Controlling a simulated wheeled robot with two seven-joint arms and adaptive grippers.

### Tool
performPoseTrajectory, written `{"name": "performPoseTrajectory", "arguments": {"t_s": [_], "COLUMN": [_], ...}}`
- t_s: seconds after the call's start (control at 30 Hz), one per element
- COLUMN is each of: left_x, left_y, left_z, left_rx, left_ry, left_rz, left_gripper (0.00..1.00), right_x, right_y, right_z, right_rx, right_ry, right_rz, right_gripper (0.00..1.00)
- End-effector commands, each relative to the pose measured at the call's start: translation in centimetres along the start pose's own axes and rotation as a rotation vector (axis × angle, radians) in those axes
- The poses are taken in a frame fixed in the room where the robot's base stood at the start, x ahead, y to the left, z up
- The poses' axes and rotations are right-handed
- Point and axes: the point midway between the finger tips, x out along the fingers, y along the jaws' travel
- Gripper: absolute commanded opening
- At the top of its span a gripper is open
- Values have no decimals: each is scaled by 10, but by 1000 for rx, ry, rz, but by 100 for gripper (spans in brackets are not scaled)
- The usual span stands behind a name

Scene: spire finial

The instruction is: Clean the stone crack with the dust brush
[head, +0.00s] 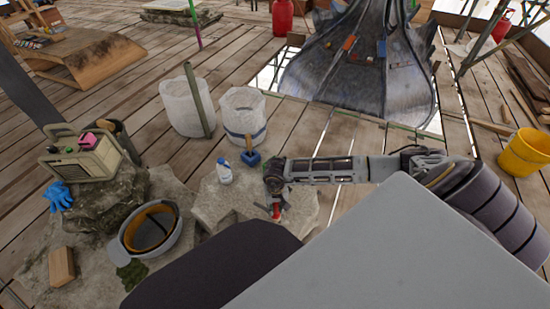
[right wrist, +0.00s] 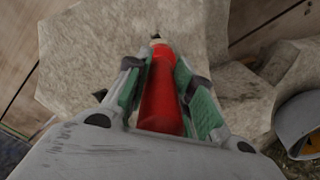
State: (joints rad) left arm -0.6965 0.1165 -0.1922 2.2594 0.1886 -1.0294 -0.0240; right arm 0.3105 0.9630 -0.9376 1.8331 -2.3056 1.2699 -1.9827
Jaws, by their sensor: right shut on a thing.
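My right gripper (head: 275,200) reaches in from the right over a pale stone block (head: 212,206). It is shut on a red object (right wrist: 162,95), held between its green-padded fingers in the right wrist view. The object has a small dark and pale tip; I cannot tell whether it is a brush. The same red shows below the gripper in the head view (head: 276,211). A brush-like tool with a blue head (head: 251,158) and a light handle stands at the block's far edge, beside a white bucket. I cannot make out a crack in the stone. My left gripper is not in view.
A white bottle with a blue cap (head: 224,172) stands on the block, left of my gripper. White buckets (head: 242,112) stand behind. A hard hat (head: 150,230), radio (head: 82,158) and blue gloves (head: 58,196) lie left. A yellow bucket (head: 524,152) stands right.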

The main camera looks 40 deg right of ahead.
Motion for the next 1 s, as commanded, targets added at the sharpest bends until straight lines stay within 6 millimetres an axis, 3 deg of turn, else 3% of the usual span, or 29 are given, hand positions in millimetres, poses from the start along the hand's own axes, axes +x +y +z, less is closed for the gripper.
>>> {"name": "performPoseTrajectory", "arguments": {"t_s": [1.0], "left_x": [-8], "left_y": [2], "left_z": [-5], "left_rx": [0], "left_ry": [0], "left_rz": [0], "left_gripper": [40], "right_x": [-2], "right_y": [16], "right_z": [20], "right_rx": [-1], "right_ry": [-1], "right_rz": [1], "right_gripper": [0]}}
